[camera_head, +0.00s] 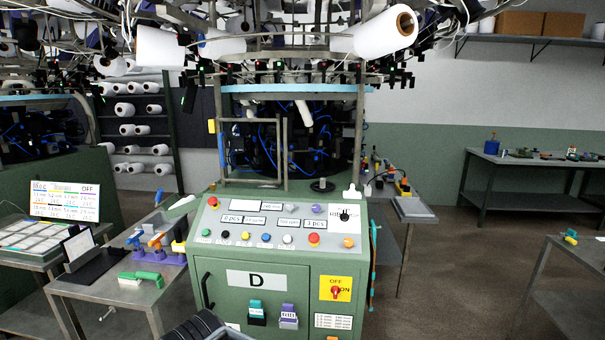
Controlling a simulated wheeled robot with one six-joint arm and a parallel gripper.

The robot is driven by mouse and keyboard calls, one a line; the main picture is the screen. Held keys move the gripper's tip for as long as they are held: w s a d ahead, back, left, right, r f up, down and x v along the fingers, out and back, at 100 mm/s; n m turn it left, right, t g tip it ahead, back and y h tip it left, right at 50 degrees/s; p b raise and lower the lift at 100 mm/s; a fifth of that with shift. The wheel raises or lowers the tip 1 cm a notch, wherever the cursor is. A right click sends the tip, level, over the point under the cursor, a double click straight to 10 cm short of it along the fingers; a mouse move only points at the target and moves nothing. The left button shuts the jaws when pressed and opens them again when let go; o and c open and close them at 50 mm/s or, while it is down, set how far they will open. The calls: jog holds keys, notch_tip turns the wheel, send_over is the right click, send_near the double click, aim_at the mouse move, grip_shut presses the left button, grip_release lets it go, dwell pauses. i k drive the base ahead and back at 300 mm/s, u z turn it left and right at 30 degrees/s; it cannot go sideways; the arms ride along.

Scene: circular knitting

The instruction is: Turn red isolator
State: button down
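The red isolator (337,291) is a small red rotary knob on a square yellow plate. It sits on the right part of the front of the green machine cabinet (235,308), below the sloped control panel. The plate reads OFF at the top and ON at the lower right. The knob is too small to tell its exact position, but nothing covers it. I cannot make out my gripper's fingers in this view, and nothing touches the isolator.
The sloped panel (275,252) carries several coloured buttons, including a red one (314,239). Two holders (257,312) hang below the D label. A metal table (160,290) with tools stands at the left. Floor (440,270) is open at the right.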

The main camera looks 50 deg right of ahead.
aim_at(335, 290)
jog(key=k, duration=0.45)
jog(key=z, duration=1.4)
jog(key=i, duration=0.5)
jog(key=k, duration=0.5)
jog(key=u, duration=1.7)
jog(key=i, duration=1.15)
jog(key=z, duration=2)
